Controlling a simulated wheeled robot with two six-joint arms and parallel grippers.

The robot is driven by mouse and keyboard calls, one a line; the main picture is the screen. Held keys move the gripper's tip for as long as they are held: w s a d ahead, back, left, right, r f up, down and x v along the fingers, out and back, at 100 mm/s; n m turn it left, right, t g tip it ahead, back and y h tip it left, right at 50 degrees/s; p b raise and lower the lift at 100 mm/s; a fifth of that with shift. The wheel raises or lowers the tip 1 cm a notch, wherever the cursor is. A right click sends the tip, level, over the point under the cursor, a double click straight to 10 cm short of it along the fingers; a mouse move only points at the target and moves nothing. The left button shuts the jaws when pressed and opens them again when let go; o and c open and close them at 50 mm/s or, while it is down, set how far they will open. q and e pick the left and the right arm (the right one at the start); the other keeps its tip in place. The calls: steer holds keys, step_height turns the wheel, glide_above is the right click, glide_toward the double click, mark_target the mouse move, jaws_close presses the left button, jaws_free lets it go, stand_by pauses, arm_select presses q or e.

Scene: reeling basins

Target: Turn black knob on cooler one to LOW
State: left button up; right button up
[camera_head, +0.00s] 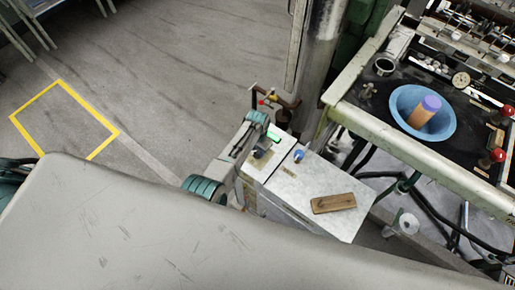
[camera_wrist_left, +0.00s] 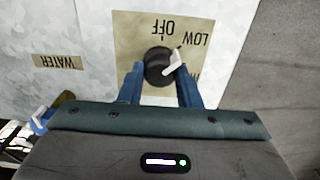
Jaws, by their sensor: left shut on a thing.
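The black knob (camera_wrist_left: 160,66) with a white pointer sits on a tan label plate (camera_wrist_left: 128,32) in the left wrist view. The plate's words OFF and LOW appear upside down there, and a third word is mostly hidden. The pointer slants up and right, towards LOW. My left gripper (camera_wrist_left: 160,88) has its blue fingers on both sides of the knob and is shut on it. In the head view my left gripper (camera_head: 262,152) is over the left end of the pale metal cooler (camera_head: 300,188), hiding the knob. My right gripper is not in view.
A wooden block (camera_head: 334,203) and a blue tap-like part (camera_head: 298,155) are on the cooler top. A WATER label (camera_wrist_left: 58,62) is left of the knob. A bench with a blue basin (camera_head: 401,103) stands right. Open floor (camera_head: 190,60) lies behind.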

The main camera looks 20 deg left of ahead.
mark_target(257, 151)
arm_select(q)
steer(key=o, duration=1)
steer(key=shift+c, duration=0.2)
step_height(257, 151, up, 11)
steer(key=shift+b, duration=0.35)
steer(key=shift+f, duration=0.15)
